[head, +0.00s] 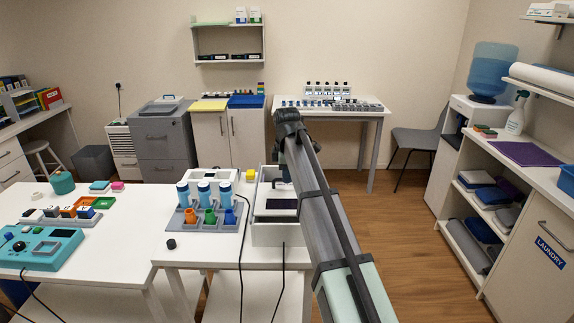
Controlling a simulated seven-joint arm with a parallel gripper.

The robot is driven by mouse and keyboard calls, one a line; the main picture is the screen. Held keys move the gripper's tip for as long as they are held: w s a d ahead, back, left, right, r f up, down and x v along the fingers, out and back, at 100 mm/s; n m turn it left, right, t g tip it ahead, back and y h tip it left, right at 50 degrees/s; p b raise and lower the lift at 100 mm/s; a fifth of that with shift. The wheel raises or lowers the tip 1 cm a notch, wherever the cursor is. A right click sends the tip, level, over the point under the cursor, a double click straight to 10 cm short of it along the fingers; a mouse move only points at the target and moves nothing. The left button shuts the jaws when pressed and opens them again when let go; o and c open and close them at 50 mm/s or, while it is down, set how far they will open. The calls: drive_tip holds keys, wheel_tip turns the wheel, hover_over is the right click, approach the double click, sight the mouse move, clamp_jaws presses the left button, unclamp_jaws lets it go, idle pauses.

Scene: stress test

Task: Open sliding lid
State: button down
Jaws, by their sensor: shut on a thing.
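A white box-like device (275,235) stands on the right end of the middle white table, with a dark rectangular area on its top. Its sliding lid is partly hidden behind my arm, so I cannot tell how far open it is. My gripper (284,182) hangs down over the rear part of the device, below the dark wrist joint. It is shut on what seems to be the lid; the fingertips and the hold itself are mostly hidden by the arm.
Blue-capped bottles (204,193) and coloured cups (210,217) stand in a grey rack left of the device. A yellow block (250,176) lies behind them. A small black knob (171,244) sits on the table's left part. Dark cables hang over the front edge.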

sight(287, 194)
drive_tip(key=shift+s, duration=0.15)
drive_tip(key=c, duration=1.2)
unclamp_jaws()
drive_tip(key=shift+o, duration=0.2)
wheel_tip(287, 194, up, 14)
drive_tip(key=s, duration=0.2)
drive_tip(key=shift+s+f, duration=0.2)
drive_tip(key=shift+s, duration=0.15)
